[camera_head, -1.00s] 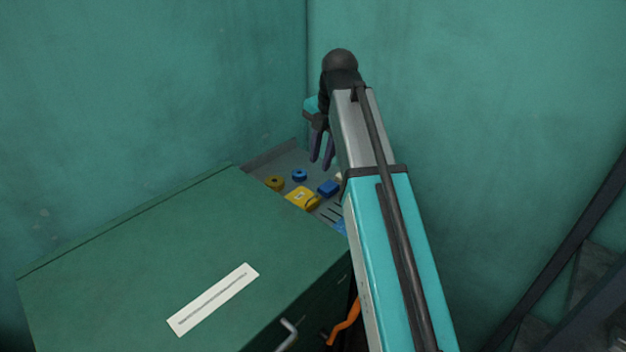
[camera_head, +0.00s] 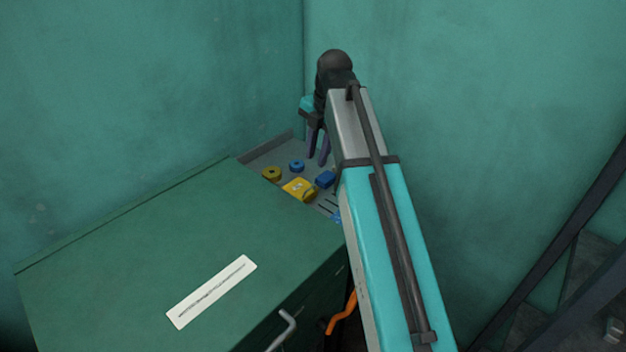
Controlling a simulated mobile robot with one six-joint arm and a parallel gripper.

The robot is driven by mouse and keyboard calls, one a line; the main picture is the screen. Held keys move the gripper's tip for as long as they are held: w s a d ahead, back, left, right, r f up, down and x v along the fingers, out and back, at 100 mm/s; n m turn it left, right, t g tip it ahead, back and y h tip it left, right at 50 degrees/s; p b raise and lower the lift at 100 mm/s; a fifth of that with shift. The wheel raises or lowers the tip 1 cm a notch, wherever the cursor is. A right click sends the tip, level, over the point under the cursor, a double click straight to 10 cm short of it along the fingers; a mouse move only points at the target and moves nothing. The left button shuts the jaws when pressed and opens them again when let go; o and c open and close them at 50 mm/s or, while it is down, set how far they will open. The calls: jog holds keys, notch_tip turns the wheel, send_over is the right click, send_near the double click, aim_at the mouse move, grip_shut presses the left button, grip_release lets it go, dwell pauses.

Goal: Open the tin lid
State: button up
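A yellow boxy item (camera_head: 297,187) lies in the grey tray behind the green cabinet top. It may be the tin, but it is too small to tell or to make out a lid. My gripper (camera_head: 317,160) points down over the tray, above and slightly right of the yellow item and near a blue block (camera_head: 325,179). Its two dark fingers stand apart with a narrow gap and nothing visible between them. I cannot tell whether they touch anything. My arm hides the right part of the tray.
An olive-yellow ring (camera_head: 272,174) and a blue ring (camera_head: 297,166) lie in the grey tray (camera_head: 262,153). The green cabinet (camera_head: 130,245) with a white label (camera_head: 211,292) fills the front left. Teal walls meet close behind the tray. Dark metal bars (camera_head: 570,245) stand at right.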

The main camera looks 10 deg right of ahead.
jog(key=shift+w+a+f+p, duration=0.2)
jog(key=shift+w+f+p, duration=0.1)
jog(key=shift+f, duration=1.45)
jog(key=shift+w+a+f+p, duration=0.25)
jog(key=shift+f+p, duration=0.1)
jog(key=shift+f, duration=1.45)
jog(key=shift+w+a+f+p, duration=0.15)
jog(key=shift+w+f+p, duration=0.15)
jog(key=shift+f, duration=1.45)
grip_shut()
jog(key=shift+d, duration=0.15)
